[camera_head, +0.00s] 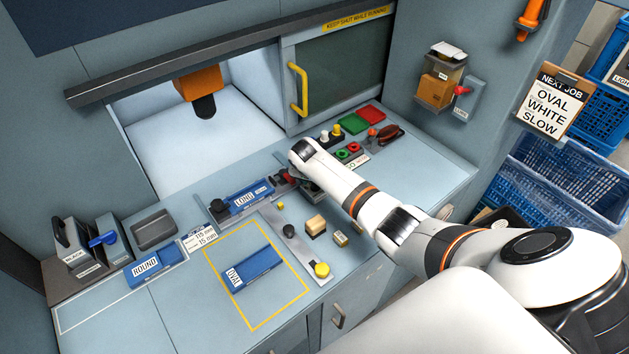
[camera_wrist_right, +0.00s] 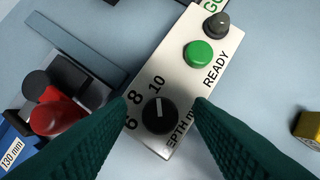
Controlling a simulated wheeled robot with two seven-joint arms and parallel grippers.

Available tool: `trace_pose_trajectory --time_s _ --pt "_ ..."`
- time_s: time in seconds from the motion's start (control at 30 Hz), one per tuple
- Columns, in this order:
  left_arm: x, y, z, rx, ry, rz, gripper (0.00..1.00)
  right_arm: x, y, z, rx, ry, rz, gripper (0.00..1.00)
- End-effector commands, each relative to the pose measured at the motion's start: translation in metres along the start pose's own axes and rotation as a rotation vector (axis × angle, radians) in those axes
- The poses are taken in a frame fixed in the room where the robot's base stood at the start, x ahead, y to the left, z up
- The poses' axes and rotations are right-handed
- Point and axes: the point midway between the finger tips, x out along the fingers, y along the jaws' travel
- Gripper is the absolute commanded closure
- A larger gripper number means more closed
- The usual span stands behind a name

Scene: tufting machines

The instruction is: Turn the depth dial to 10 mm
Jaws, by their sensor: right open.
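The depth dial (camera_wrist_right: 159,114) is a round black knob on a white plate (camera_wrist_right: 190,75), marked 6, 8 and 10. Its white pointer line points up in the right wrist view, toward the 10. My right gripper (camera_wrist_right: 162,108) is open, with one dark green finger on each side of the dial. I cannot tell whether the fingers touch it. In the head view the right gripper (camera_head: 302,186) is over the console's middle, and the dial is hidden there by my arm. My left gripper is not in view.
A green button (camera_wrist_right: 200,54) and a small dark knob (camera_wrist_right: 216,25) share the dial's plate. A red and black part (camera_wrist_right: 58,105) lies left. The blue LONG block (camera_head: 250,196) is beside the gripper. Buttons stand behind my arm, near a yellow-handled door (camera_head: 299,90).

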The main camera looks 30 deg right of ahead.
Motion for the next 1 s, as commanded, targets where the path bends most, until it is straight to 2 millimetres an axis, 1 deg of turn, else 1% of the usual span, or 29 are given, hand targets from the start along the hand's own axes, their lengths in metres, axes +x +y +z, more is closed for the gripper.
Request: trace_pose_trajectory --time_s 0.13,0.27,0.6,0.73,0.83,1.0 --pt "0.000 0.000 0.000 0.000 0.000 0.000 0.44 -0.005 0.000 0.000 -0.001 0.000 0.001 0.53" --pt "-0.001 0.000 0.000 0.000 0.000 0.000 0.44 -0.020 0.001 0.000 0.000 -0.001 0.002 0.53" --pt "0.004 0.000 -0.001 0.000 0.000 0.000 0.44 -0.085 0.001 0.000 0.000 -0.002 0.004 0.53" --pt "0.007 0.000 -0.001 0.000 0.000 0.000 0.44 -0.104 0.001 0.000 0.000 -0.001 0.003 0.53" --pt "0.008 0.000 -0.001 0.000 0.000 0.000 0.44 -0.114 0.000 0.000 0.000 -0.001 0.001 0.53" --pt "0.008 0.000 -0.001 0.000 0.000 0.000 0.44 -0.120 0.000 0.000 0.000 0.000 0.000 0.53"
